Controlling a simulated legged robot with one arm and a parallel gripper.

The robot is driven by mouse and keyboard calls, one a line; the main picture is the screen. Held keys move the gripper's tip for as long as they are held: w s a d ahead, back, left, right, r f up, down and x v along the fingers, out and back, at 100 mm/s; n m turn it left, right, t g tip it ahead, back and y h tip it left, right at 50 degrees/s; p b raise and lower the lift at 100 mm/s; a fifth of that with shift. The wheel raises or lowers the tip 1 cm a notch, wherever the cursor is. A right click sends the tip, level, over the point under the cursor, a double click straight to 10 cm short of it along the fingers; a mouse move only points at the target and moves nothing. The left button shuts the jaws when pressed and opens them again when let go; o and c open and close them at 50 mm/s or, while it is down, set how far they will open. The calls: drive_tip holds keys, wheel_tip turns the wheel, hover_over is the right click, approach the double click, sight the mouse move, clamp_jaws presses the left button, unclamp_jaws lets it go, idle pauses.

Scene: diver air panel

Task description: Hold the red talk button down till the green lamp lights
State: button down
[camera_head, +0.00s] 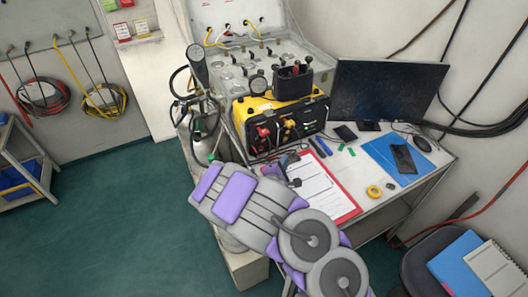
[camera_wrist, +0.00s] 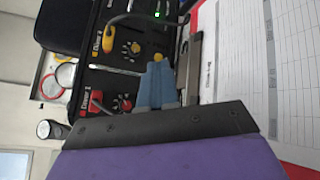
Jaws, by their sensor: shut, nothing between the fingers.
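The yellow and black radio box (camera_head: 283,108) stands on the desk with its front panel facing me. Red fittings (camera_head: 264,133) sit at the left of the panel; in the wrist view they show as a red piece (camera_wrist: 88,103) and a small red knob (camera_wrist: 125,103). I cannot tell which red part is the talk button. A small green light (camera_wrist: 157,14) glows at the panel's top in the wrist view. My gripper (camera_wrist: 158,72) is shut and empty, its blue fingers before the panel, right of the red knob. Contact with the panel cannot be told.
A red clipboard with papers (camera_head: 350,213) lies right of my gripper. Pens, a yellow tape roll (camera_head: 374,191), a blue folder (camera_head: 380,150) and a monitor (camera_head: 388,90) share the desk. A gauge case (camera_head: 318,62) stands behind the box; hoses and gauges hang at its left.

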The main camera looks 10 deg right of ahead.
sight(261, 148)
drive_tip(key=shift+n+y, duration=0.6)
drive_tip(key=shift+y, duration=0.2)
drive_tip(key=a+f, duration=0.3)
drive_tip(key=f, duration=0.1)
drive_tip(key=shift+s+a, duration=0.35)
drive_tip(key=shift+a, duration=0.05)
drive_tip(key=shift+w+d, duration=0.1)
drive_tip(key=shift+d, duration=0.35)
drive_tip(key=shift+w+a+b, duration=0.3)
drive_tip(key=shift+w+b, duration=0.15)
drive_tip(key=shift+b, duration=0.1)
drive_tip(key=w, duration=0.2)
drive_tip(key=w+a+b, duration=0.1)
drive_tip(key=w, duration=0.1)
drive_tip(key=w+a+b, duration=0.1)
drive_tip(key=w, duration=0.1)
drive_tip(key=shift+w+a+b, duration=0.3)
drive_tip(key=shift+w+b, duration=0.1)
drive_tip(key=shift+w, duration=0.3)
drive_tip(key=shift+w+r, duration=0.15)
drive_tip(key=shift+w, duration=0.2)
drive_tip(key=shift+w+a+b, duration=0.2)
drive_tip(key=shift+w+b, duration=0.1)
drive_tip(key=shift+w, duration=0.05)
idle(1.8)
